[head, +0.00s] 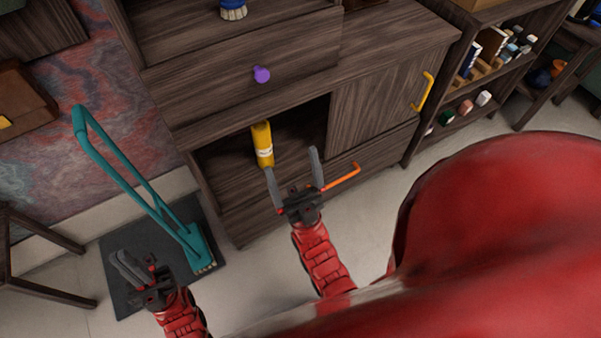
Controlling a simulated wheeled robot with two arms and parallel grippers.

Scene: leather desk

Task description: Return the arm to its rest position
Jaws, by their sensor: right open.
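My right gripper (293,162) is open, its two grey fingers spread wide, in front of the open compartment of the dark wooden cabinet (385,40). Nothing is between its fingers. A yellow bottle (262,143) with a pale label is in that compartment; the left fingertip appears close to its lower end, and I cannot tell whether they touch. My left gripper (120,261) is at the lower left over the dark mat, its fingers seen close together from the side. It holds nothing visible.
A purple knob (262,75), yellow handle (422,91) and orange handle (342,177) stick out from the cabinet. A teal upright frame (128,165) stands on the mat (122,243). A shelf with small items (482,75) is at upper right. A wooden stool (38,238) is at left.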

